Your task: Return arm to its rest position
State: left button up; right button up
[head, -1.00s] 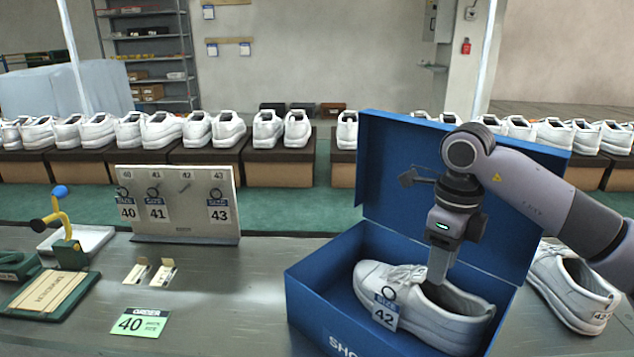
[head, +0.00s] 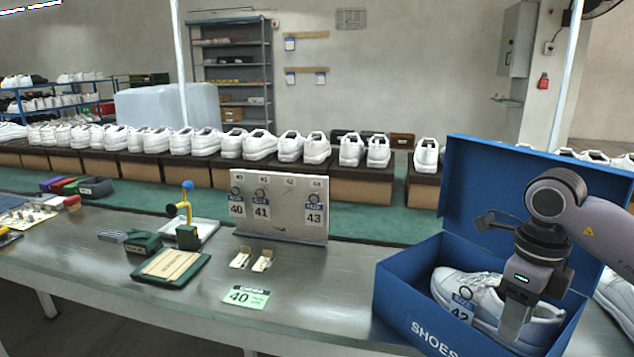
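My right gripper (head: 515,325) is at the right of the head view, pointing down. It overlaps the heel half of a white shoe (head: 484,295) that lies in the open blue shoe box (head: 412,308). The fingers are seen edge-on, so I cannot tell whether they are open or touch the shoe. My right arm (head: 590,225) comes in from the right, in front of the raised box lid (head: 480,180). My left gripper is not in view.
A tag board (head: 280,208) with tags 40, 41 and 43 stands on the metal table (head: 330,290). Another white shoe (head: 615,300) is right of the box. Shoes line the back.

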jog(key=s+a+f+g+y+p, duration=0.1)
jog(key=s+a+f+y, duration=0.15)
jog(key=a, duration=0.35)
jog(key=s+a+f+n+g+y, duration=0.1)
jog(key=a+y, duration=0.3)
jog(key=a, duration=0.2)
jog(key=s+a+f+y+p, duration=0.1)
jog(key=s+a+y, duration=0.15)
jog(key=a, duration=0.35)
jog(key=s+a+r+m+t+y+p, duration=0.1)
jog(key=a+r+m+t+y+p, duration=0.1)
jog(key=a+r+m+t+y, duration=0.55)
jog(key=w+d+f+m+t+h+p, duration=0.1)
jog(key=d+f+m+t+h, duration=0.4)
jog(key=m, duration=0.7)
jog(key=w+d+f+m+t+h+p, duration=0.15)
jog(key=d+f+m+t, duration=0.4)
jog(key=m, duration=0.75)
jog(key=s+d+f+m+g+h, duration=0.2)
jog(key=s+f+m+h, duration=0.2)
jog(key=s+f, duration=0.3)
jog(key=s+d+f+m+g+h, duration=0.3)
jog(key=s+f+m, duration=0.2)
jog(key=s+f, duration=0.2)
notch_tip(320, 180, down, 2)
jog(key=shift+d+f+m+g+h+p, duration=0.25)
jog(key=shift+m+g+h+p, duration=0.05)
jog(key=shift+m+h, duration=0.1)
